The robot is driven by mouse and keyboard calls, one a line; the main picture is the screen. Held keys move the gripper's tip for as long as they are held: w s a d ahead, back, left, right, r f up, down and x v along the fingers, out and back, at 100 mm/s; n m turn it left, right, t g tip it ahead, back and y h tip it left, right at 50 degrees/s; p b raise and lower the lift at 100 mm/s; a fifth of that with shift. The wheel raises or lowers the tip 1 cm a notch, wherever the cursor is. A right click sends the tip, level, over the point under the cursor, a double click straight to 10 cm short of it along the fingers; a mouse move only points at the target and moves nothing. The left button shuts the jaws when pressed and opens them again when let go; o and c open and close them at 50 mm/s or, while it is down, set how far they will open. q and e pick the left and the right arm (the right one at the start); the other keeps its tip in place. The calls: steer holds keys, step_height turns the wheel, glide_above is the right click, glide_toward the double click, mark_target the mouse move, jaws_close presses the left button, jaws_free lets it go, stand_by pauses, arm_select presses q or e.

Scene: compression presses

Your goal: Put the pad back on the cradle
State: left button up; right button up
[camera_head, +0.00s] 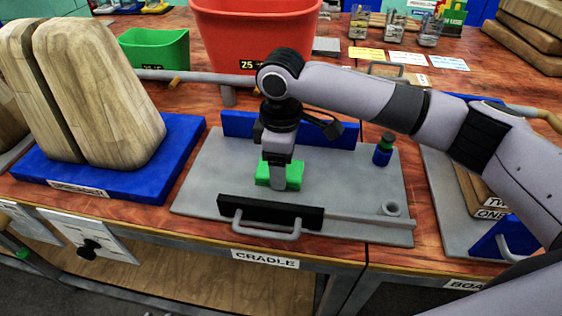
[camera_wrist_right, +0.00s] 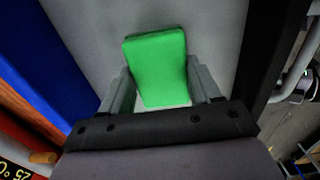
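A green pad (camera_head: 294,176) sits low over the grey plate of the cradle (camera_head: 340,185), between its blue back wall (camera_head: 330,133) and its black front bar with a handle (camera_head: 265,211). I cannot tell whether it touches the plate. My right gripper (camera_head: 278,182) points down at the pad, one finger in front of it. In the right wrist view the green pad (camera_wrist_right: 157,65) lies between the two fingers (camera_wrist_right: 162,88), which look flush with its sides. My left gripper is not in view.
Large wooden blocks on a blue base (camera_head: 175,150) stand at left. A red bin (camera_head: 250,40) and green bin (camera_head: 155,50) stand behind. Another station (camera_head: 440,190) is at right.

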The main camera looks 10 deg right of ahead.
steer(key=o, duration=0.4)
steer(key=shift+r, duration=0.1)
step_height(320, 180, up, 12)
steer(key=shift+r+p, duration=0.1)
steer(key=shift+p, duration=0.4)
